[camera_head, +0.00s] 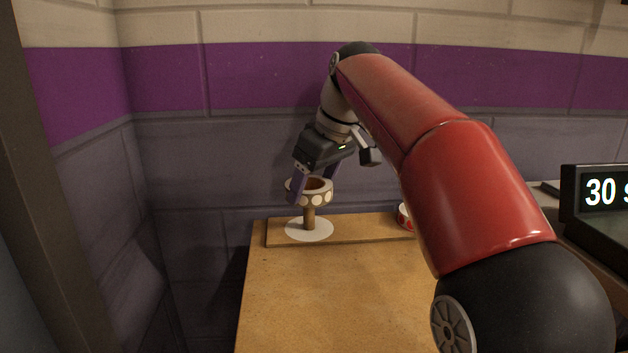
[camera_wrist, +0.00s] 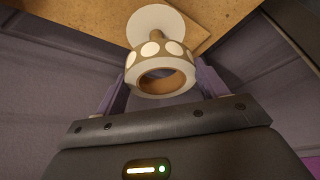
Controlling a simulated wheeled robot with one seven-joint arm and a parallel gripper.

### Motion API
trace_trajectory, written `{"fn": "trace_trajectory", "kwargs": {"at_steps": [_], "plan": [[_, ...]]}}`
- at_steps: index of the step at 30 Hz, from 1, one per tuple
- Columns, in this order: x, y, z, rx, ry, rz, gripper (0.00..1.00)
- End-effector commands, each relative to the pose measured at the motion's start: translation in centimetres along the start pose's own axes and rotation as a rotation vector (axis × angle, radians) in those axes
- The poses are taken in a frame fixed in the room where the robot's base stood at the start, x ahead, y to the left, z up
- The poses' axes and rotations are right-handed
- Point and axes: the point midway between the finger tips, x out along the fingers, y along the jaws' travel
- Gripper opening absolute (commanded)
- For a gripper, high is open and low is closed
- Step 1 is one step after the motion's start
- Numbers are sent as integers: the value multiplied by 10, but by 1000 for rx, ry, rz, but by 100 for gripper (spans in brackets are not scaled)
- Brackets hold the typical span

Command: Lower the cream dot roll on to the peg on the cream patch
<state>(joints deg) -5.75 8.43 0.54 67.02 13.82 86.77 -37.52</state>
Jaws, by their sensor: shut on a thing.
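The cream dot roll (camera_head: 317,193) is a tan ring with large cream dots. My gripper (camera_head: 311,187) is shut on it, with one purple finger on each side. In the head view the roll sits above the cream patch (camera_head: 297,233), around or just over the top of the wooden peg (camera_head: 309,217). In the wrist view the roll (camera_wrist: 147,62) is between the fingers, and the cream patch (camera_wrist: 160,20) shows beyond it.
The patch is on a wooden board (camera_head: 350,232) at the table's far edge. A red roll with pale dots (camera_head: 404,219) stands right, partly hidden by my arm. The tabletop (camera_head: 320,290) in front is clear. A display reading 30 (camera_head: 598,192) stands at far right.

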Motion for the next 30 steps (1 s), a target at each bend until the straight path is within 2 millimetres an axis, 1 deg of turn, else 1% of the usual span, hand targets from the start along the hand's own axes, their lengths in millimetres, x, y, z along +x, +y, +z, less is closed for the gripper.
{"fn": "trace_trajectory", "kwargs": {"at_steps": [30], "plan": [[30, 0, 12, 0, 0, 0, 49]]}}
